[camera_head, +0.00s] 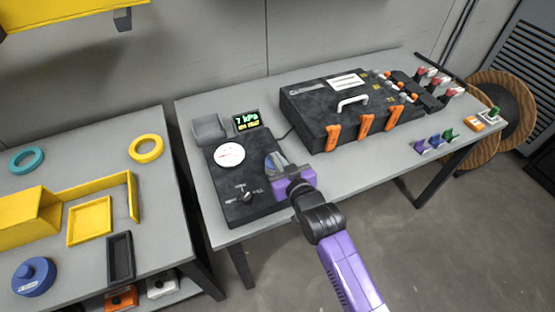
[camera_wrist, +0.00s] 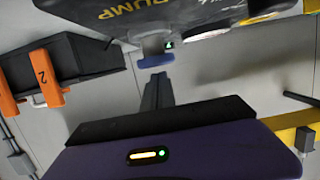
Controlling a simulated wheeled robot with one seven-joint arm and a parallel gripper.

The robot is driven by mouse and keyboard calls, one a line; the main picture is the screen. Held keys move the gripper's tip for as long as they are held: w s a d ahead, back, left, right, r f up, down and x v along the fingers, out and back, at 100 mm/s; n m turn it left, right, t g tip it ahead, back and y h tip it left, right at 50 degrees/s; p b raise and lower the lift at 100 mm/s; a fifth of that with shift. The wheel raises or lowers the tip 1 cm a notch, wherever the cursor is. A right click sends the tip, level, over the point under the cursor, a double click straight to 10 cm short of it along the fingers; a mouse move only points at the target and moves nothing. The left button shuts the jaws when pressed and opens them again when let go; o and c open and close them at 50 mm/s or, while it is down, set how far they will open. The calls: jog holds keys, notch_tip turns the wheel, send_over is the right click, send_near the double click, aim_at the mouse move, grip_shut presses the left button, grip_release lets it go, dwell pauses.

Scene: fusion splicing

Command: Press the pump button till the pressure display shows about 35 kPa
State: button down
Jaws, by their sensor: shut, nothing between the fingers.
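The pressure display (camera_head: 246,120) reads 7 kPa in green, with a smaller yellow line below that I cannot read surely. It stands behind the black pump box (camera_head: 226,192), which has a round white gauge (camera_head: 229,154) and a small knob (camera_head: 245,196). My gripper (camera_head: 275,162) is over the box's right side, shut and empty. In the wrist view yellow PUMP lettering (camera_wrist: 130,9) shows on the box, with a blue button-like piece (camera_wrist: 155,61) beside it. My shut fingertips (camera_wrist: 157,78) point at this piece. I cannot tell whether they touch it.
A large black case (camera_head: 345,100) with orange latches stands right of the pump box. A grey open container (camera_head: 209,129) is beside the display. Small coloured parts (camera_head: 435,141) lie at the table's right. A second table (camera_head: 85,180) with yellow trays is at left.

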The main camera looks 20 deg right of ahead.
jog(key=shift+f, duration=0.25)
jog(key=shift+f+b, duration=1.1)
jog(key=shift+f, duration=0.4)
jog(key=shift+s+f, duration=0.1)
jog(key=r+p, duration=0.1)
jog(key=r, duration=0.1)
jog(key=r+p, duration=0.2)
jog(key=shift+w+r, duration=0.2)
jog(key=shift+r, duration=0.15)
jog(key=b+v, duration=0.1)
jog(key=v, duration=0.9)
